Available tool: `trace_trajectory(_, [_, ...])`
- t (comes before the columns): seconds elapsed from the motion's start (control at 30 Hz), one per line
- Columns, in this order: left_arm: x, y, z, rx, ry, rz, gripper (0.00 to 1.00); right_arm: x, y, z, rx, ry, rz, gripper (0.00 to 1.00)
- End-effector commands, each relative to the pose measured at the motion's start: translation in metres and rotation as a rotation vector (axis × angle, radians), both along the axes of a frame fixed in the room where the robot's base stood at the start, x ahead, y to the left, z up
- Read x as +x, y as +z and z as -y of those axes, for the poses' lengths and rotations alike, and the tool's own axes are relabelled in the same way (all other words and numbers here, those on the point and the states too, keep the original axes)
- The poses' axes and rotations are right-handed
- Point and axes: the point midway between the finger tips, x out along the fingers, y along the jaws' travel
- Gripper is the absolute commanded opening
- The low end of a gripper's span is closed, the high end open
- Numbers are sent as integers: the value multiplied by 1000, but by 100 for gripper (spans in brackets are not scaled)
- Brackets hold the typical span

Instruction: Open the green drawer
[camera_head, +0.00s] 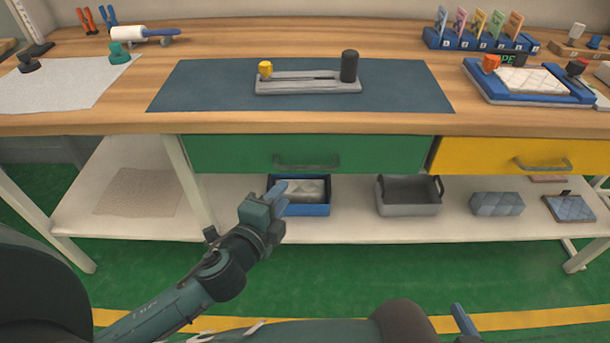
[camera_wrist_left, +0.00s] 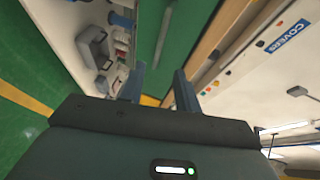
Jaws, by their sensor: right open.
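The green drawer (camera_head: 235,153) is under the tabletop, its front flush with the bench, so it looks shut. One blue finger of my right gripper (camera_head: 465,320) shows at the bottom edge, far from the drawer.
A yellow drawer (camera_head: 480,156) is to the right. A blue bin (camera_head: 310,209) and a grey bin (camera_head: 408,207) stand on the lower shelf (camera_head: 240,222) below. A dark mat (camera_head: 205,90) with a grey fixture (camera_head: 305,87) lies on the tabletop. The green floor in front is clear.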

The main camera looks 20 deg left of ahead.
Motion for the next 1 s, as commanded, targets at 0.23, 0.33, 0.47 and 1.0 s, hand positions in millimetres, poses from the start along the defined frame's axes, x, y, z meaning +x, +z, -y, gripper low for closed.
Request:
trace_trajectory(0.23, [52,-9,6,-2,1,2,32,0,-1,0,-1,-1,3,63])
trace_trajectory(0.33, [72,-13,9,-3,1,2,32,1,-2,1,-2,-1,8,63])
trace_trajectory(0.47, [91,-18,11,-3,1,0,32,1,-1,1,-3,-2,14,63])
trace_trajectory(1.0, [109,-21,13,-4,0,-2,31,-3,3,2,-2,-6,22,63])
